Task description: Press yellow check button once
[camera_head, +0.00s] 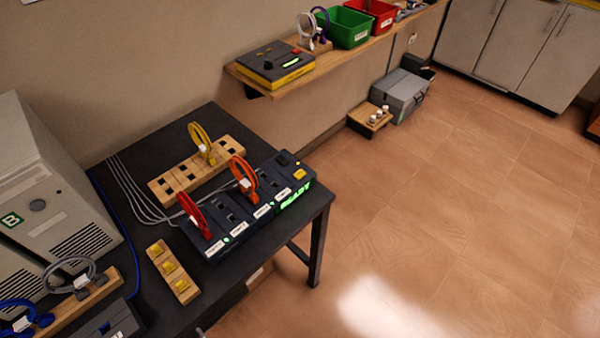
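A small yellow button (299,174) sits on the top face of a dark panel box (228,209) on the black table, near its right end. I take it for the check button; I cannot read any label on it. A green lit display (295,197) on the box's front reads "READY". A red cable loop (194,215) and an orange cable loop (243,176) are plugged into the box. Neither of my grippers shows in the head view.
A wooden socket block with a yellow cable loop (203,141) stands behind the box. A wooden strip with yellow pieces (163,251) lies in front left. A grey cabinet marked B (45,190) stands at left. A wall shelf (338,50) holds a yellow-black device (275,64).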

